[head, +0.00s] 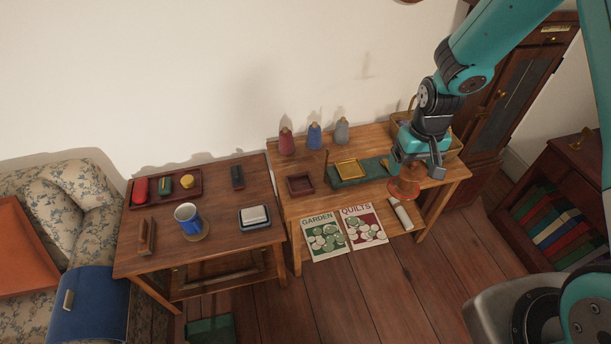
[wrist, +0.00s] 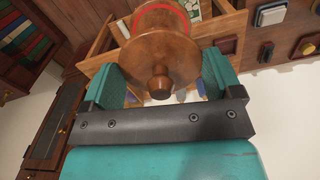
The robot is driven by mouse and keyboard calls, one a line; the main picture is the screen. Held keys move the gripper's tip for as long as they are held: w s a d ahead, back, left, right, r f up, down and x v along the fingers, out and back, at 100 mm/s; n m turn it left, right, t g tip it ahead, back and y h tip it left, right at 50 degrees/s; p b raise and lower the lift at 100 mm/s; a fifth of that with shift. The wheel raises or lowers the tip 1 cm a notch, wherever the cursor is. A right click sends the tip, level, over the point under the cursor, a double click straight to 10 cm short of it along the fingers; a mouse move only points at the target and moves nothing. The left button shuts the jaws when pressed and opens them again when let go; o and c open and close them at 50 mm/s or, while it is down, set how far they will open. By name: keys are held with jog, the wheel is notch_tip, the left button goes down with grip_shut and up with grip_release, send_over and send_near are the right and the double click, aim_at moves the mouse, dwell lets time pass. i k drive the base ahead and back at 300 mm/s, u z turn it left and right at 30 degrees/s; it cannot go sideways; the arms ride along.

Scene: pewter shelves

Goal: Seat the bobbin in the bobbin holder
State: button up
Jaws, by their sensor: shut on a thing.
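The bobbin (head: 404,189) is a brown wooden spool, over the front right of the right table. In the wrist view the bobbin (wrist: 160,55) shows a round flange, a small end knob and a red band. My gripper (head: 418,168) is shut on it, with one teal finger on each side. I cannot tell whether the bobbin touches the tabletop. A green base (head: 375,170) with a thin upright post (head: 326,165) at its left end stands left of my gripper; it looks like the bobbin holder. My gripper hides part of the table behind it.
Several bottles (head: 314,136) line the back. A basket (head: 455,145) is behind my gripper.

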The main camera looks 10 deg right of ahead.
aim_at(349, 169)
jog(key=u, duration=0.2)
jog(key=i, duration=1)
jog(key=u, duration=0.05)
